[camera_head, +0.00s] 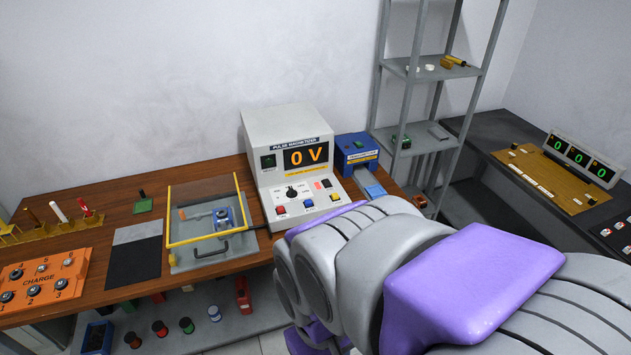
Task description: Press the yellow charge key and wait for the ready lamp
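The pulse magnetizer (262,130), a pale console, stands against the wall on the wooden bench. Its display (306,155) reads 0 V in orange. A small square dark green lamp (268,161) sits left of the display and looks unlit; its label is too small to read. My grey and purple arm fills the lower right, and my gripper does not show.
A yellow-framed clear cover (206,241) with a black handle is left of the console. A blue box (357,152) stands right of it. An orange CHARGE board (46,284) lies at far left. A metal shelf (415,68) and dark side table (480,131) are right.

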